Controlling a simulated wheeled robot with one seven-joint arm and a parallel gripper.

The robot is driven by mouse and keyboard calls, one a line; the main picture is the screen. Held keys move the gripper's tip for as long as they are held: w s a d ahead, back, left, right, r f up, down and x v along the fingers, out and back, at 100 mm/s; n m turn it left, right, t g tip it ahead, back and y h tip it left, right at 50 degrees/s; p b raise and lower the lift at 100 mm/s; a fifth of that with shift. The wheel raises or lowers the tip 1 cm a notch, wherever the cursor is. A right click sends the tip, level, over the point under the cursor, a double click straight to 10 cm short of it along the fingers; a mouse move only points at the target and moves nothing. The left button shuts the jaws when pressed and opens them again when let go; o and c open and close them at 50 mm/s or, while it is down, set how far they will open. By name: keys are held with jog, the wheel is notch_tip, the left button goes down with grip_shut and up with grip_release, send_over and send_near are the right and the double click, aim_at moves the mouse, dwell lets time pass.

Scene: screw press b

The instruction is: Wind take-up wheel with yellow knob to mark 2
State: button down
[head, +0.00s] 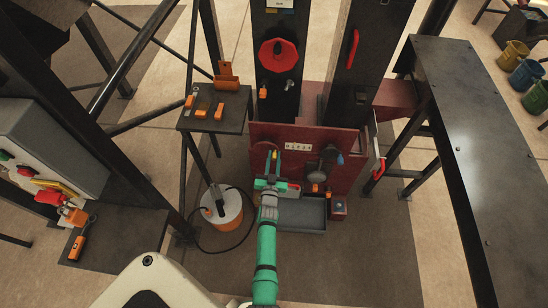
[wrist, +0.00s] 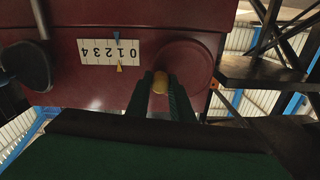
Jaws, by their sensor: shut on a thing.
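The take-up wheel (wrist: 195,62) is a round red disc on the dark red panel (wrist: 70,20). Its yellow knob (wrist: 160,82) sits between the fingers of my gripper (wrist: 168,88), which is shut on it. In the head view my gripper (head: 274,162) reaches to the panel at the wheel, and hides part of it. The white scale plate (wrist: 108,52) reads 0 to 4, upside down in the wrist view. A yellow pointer (wrist: 120,68) stands at about the 1. A blue pointer (wrist: 116,37) is on the opposite edge, near the 1 to 2 stretch.
A dark wheel (wrist: 25,66) with a blue knob (head: 340,158) is on the same panel. A grey tray (head: 302,218) stands below. A small table (head: 225,120) with orange parts is at the left, a long dark bench (head: 480,130) at the right. A red handwheel (head: 278,55) is above.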

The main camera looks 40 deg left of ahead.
aim_at(262, 155)
jog(key=m, duration=0.1)
jog(key=f+m, duration=0.1)
jog(key=shift+w+d+m, duration=0.1)
jog(key=shift+d+m, duration=0.05)
jog(key=shift+m, duration=0.25)
jog(key=m, duration=0.1)
jog(key=f+m, duration=0.1)
jog(key=m, duration=0.2)
jog(key=shift+f+m, duration=0.25)
jog(key=shift+m, duration=0.05)
jog(key=a+m, duration=0.1)
jog(key=m, duration=0.3)
jog(key=s+a+f+m, duration=0.1)
jog(key=m, duration=0.3)
jog(key=s+a+f+m, duration=0.1)
jog(key=m, duration=0.3)
jog(key=shift+s+a+f+m, duration=0.1)
jog(key=shift+a+f+m, duration=0.05)
jog(key=shift+f+m, duration=0.15)
jog(key=shift+s+a+r+m, duration=0.15)
jog(key=shift+a+m, duration=0.15)
jog(key=shift+m, duration=0.65)
jog(key=shift+s+a+m, duration=0.2)
jog(key=shift+a+m, duration=0.05)
jog(key=shift+m, duration=0.65)
jog(key=shift+s+a+r+m, duration=0.15)
jog(key=shift+a+m, duration=0.15)
jog(key=shift+m, duration=0.65)
jog(key=c, duration=1.6)
grip_release()
